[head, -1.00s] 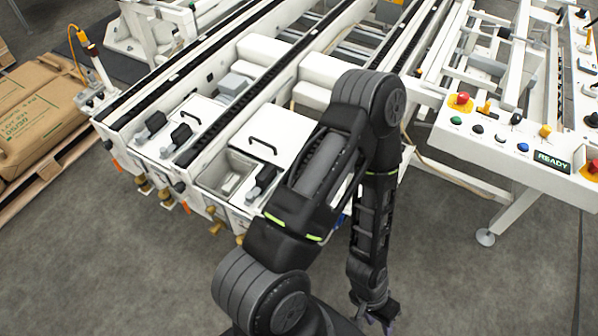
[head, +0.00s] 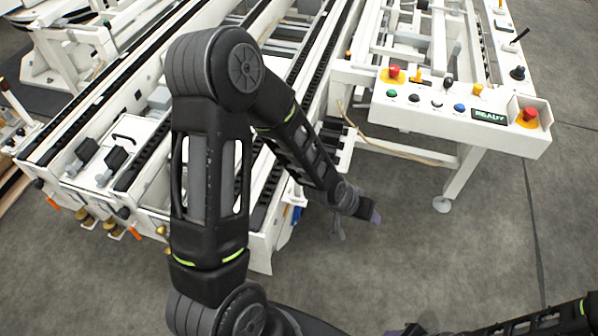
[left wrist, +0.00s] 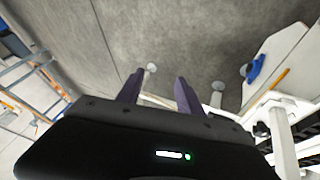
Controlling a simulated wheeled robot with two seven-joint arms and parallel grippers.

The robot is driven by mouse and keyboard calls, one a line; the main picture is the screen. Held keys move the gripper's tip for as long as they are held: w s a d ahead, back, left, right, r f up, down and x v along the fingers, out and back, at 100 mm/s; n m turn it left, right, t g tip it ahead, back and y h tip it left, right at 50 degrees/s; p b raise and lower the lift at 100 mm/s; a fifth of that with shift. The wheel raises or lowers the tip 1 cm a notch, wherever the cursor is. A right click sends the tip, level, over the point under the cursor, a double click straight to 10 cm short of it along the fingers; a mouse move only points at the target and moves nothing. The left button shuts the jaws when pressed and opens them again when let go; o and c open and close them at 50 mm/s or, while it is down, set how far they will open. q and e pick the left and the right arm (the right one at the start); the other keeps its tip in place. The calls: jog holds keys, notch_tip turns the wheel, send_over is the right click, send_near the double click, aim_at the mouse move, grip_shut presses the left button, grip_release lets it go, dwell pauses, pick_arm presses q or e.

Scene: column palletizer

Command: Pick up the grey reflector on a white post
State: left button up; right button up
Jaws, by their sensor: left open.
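I cannot pick out the grey reflector on a white post for certain in either view. In the left wrist view, a small pale disc (left wrist: 151,68) shows just beyond the fingers, and a white post (left wrist: 217,97) stands to their right; I cannot tell whether either is the reflector or a machine foot. My left gripper (head: 357,222) hangs over the floor beside the conveyor's right side. Its two purple-grey fingers (left wrist: 159,80) are apart with nothing between them. My right gripper (head: 408,329) is partly visible at the bottom edge; its jaws are unclear.
The white conveyor frame (head: 262,250) stands left of my left gripper. A control panel (head: 455,108) with coloured buttons and a READY display stands beyond it, on a leg with a round foot (head: 442,204). A blue handle (left wrist: 256,68) is at right. Grey floor (head: 400,270) is open.

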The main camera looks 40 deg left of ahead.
pick_arm(q)
jog(key=w+a+r+t+y+b, duration=0.1)
jog(key=w+a+r, duration=0.25)
jog(key=r, duration=0.25)
jog(key=w+a+r+t+b, duration=0.1)
jog(key=w+a+r, duration=0.2)
jog(key=a+r, duration=0.2)
jog(key=s+a+r+g+y, duration=0.1)
jog(key=s+a+r, duration=0.1)
jog(key=a+r, duration=0.1)
jog(key=s+a+r+n+g+y, duration=0.1)
jog(key=s+a+r, duration=0.1)
jog(key=a, duration=0.3)
jog(key=s+a+r+g+y, duration=0.1)
jog(key=s+a+r, duration=0.1)
jog(key=a+r, duration=0.1)
jog(key=shift+s+a+r+n+y+b, duration=0.1)
jog(key=shift+a+r+n+y+b, duration=0.25)
jog(key=shift+a, duration=0.25)
jog(key=shift+s+f+n, duration=0.2)
jog(key=shift+s+n, duration=0.05)
jog(key=shift+s, duration=0.2)
pick_arm(e)
notch_tip(320, 180, down, 4)
jog(key=shift+r, duration=0.1)
pick_arm(q)
jog(key=shift+f, duration=0.15)
jog(key=shift+x, duration=1.25)
